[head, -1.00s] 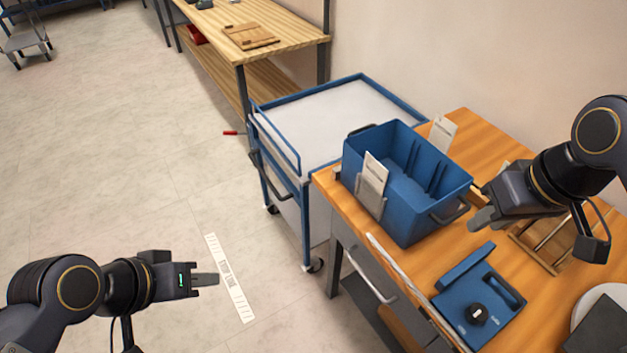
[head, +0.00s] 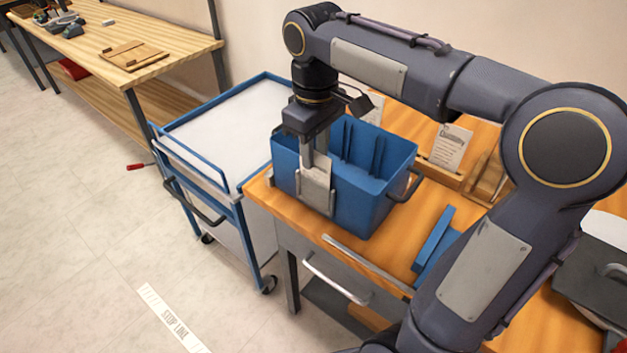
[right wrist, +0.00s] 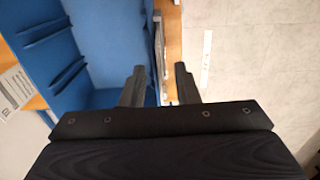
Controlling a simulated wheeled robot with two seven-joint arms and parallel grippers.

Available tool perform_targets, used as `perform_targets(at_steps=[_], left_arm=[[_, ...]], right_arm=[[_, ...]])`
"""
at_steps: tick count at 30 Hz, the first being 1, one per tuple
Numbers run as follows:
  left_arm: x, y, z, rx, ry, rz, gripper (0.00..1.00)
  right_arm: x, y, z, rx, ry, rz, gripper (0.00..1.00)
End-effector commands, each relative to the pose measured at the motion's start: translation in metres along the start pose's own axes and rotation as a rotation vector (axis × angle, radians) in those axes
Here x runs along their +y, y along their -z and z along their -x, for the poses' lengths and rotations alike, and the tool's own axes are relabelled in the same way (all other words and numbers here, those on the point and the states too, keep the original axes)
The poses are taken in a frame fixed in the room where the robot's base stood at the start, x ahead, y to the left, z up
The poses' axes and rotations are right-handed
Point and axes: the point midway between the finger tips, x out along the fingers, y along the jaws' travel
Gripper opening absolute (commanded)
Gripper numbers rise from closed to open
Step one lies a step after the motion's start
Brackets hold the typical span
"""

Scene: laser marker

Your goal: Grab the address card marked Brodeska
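A white card (head: 317,172) stands upright in a grey holder (head: 314,197) on the front wall of the blue bin (head: 372,203). I cannot read its name. My right gripper (head: 315,158) points down at this card from above. In the right wrist view, its two fingers (right wrist: 160,90) are apart, one on each side of the card's thin edge and the bin wall (right wrist: 97,60). A second card (head: 374,106) shows behind the bin, partly hidden by my arm. A third card (head: 451,147) with small print leans in a wooden stand to the right. My left gripper is out of view.
The bin stands on a wooden workbench (head: 262,196). A blue-framed cart (head: 225,130) is at its left. Another wooden table (head: 185,45) stands at the back left.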

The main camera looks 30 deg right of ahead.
Motion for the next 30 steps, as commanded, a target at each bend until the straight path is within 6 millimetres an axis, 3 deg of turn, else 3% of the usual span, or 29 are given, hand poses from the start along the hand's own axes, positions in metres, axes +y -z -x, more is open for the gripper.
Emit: perform_targets(at_steps=[3, 10, 16, 30], left_arm=[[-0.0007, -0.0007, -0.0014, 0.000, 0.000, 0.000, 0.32], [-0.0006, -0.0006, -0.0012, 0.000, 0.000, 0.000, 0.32], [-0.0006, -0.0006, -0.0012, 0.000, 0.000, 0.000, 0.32], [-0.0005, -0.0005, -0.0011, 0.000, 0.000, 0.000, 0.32]], right_arm=[[0.0001, -0.0004, -0.0088, -0.001, 0.000, -0.001, 0.28], [0.0000, -0.0001, -0.0091, 0.001, 0.000, -0.001, 0.27], [-0.0001, -0.0001, -0.0089, 0.001, 0.000, -0.001, 0.01], [-0.0001, 0.0000, -0.0082, 0.001, 0.000, -0.001, 0.00]])
